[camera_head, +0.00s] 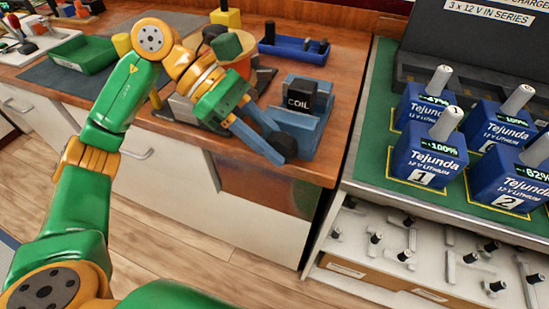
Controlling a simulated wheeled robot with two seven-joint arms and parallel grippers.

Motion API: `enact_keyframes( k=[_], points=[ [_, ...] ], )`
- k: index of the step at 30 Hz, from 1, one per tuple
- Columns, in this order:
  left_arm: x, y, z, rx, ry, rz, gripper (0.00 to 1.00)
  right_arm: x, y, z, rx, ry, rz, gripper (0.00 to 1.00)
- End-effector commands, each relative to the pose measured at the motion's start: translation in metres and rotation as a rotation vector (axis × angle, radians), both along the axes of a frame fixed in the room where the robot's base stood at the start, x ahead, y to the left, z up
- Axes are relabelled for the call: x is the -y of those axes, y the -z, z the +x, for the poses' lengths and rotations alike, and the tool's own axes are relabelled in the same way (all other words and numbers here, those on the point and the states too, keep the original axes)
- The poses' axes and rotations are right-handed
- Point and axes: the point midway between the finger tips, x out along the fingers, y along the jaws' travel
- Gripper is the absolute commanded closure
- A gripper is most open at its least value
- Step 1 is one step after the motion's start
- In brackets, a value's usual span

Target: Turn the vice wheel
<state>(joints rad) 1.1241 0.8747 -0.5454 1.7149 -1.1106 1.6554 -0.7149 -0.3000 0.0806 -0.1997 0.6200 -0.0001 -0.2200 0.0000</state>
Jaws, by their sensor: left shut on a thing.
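A blue vice (305,120) stands near the front edge of the wooden bench. A black block marked COIL (298,102) sits upright in it. The dark round vice wheel (287,145) is on the vice's front, partly hidden by my gripper. My left arm reaches in from the left, and my left gripper (275,150) is at the wheel, its blue-grey fingers shut on it. The exact contact between fingertips and wheel is hard to make out. My right gripper is out of view.
A green tray (84,54) is at the left. To the right, a green-topped charging cart (375,152) holds several blue batteries, with small parts in its open drawer.

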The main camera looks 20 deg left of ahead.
Motion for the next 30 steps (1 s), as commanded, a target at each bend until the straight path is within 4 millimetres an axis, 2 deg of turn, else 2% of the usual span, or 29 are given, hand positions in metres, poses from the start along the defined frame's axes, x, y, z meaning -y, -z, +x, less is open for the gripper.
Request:
enact_keyframes(
  k=[1, 3, 12, 30],
  points=[
    [-0.001, 0.009, 0.001, -0.001, -0.003, -0.031, 1.00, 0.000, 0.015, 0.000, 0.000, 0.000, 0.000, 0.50],
    [-0.001, 0.009, 0.000, -0.002, -0.002, -0.077, 1.00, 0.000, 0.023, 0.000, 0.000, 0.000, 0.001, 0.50],
    [-0.002, 0.006, 0.000, -0.008, -0.002, -0.213, 1.00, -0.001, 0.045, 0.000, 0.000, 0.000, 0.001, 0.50],
    [-0.002, 0.004, 0.000, -0.011, 0.000, -0.258, 1.00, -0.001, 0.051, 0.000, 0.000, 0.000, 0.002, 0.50]
  ],
)
